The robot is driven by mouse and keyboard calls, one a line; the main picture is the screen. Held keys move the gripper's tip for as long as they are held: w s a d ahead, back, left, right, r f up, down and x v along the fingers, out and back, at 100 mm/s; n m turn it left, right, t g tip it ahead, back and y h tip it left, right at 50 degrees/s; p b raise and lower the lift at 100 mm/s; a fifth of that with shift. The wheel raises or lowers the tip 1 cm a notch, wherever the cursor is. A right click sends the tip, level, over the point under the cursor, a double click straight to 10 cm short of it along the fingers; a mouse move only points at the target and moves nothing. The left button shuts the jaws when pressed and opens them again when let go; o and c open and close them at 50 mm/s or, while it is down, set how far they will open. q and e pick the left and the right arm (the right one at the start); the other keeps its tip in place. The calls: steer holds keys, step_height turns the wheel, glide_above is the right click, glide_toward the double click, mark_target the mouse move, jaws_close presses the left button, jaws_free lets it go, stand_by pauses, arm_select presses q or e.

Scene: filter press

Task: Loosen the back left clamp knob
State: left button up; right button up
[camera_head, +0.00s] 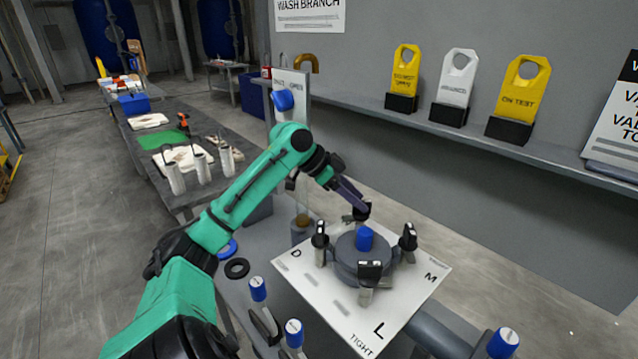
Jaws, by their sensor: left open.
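The filter press (352,262) is a round grey body with a blue cap (365,238) on a white lettered plate (315,285). Black clamp knobs stand around it: a left one (320,238), a right one (408,240), a front one (370,270) and a rear one (350,218), partly covered by my gripper. My left gripper (361,208) reaches down from the upper left, open, with its fingertips at the rear knob. I cannot tell whether they touch it. My right gripper is out of view.
Blue-topped valve handles (258,290) stand in front of the plate. A black ring (237,268) lies left of it. A shelf (465,133) with yellow and white tags runs along the wall behind. A side table (165,195) at left holds white cylinders.

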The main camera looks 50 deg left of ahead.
mark_target(343, 217)
arm_select(q)
steer(key=shift+s+a+r+b, duration=0.35)
steer(key=shift+s+a+b, duration=0.1)
steer(key=shift+s, duration=0.1)
steer(key=shift+s+a+r+b, duration=0.3)
steer(key=shift+s+a, duration=0.1)
steer(key=shift+s, duration=0.15)
steer(key=s+a+b, duration=0.4)
steer(key=s+a, duration=0.2)
steer(key=s, duration=0.3)
steer(key=shift+a+r+b, duration=0.3)
